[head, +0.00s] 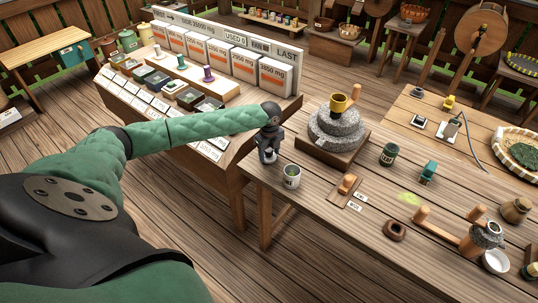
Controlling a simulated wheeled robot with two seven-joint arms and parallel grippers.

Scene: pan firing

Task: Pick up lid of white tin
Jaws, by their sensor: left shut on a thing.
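The white tin (291,181) stands upright near the left end of the long wooden table. Its top looks open, with green showing inside. My left gripper (268,156) points down just left of and behind the tin, apart from it. It is shut on a small pale thing, which looks like the white tin's lid; the fingers hide most of it. My right gripper is not in view.
A stone mill (337,133) with a yellow cup on top stands close right of my left gripper. A display table (228,158) is at the left.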

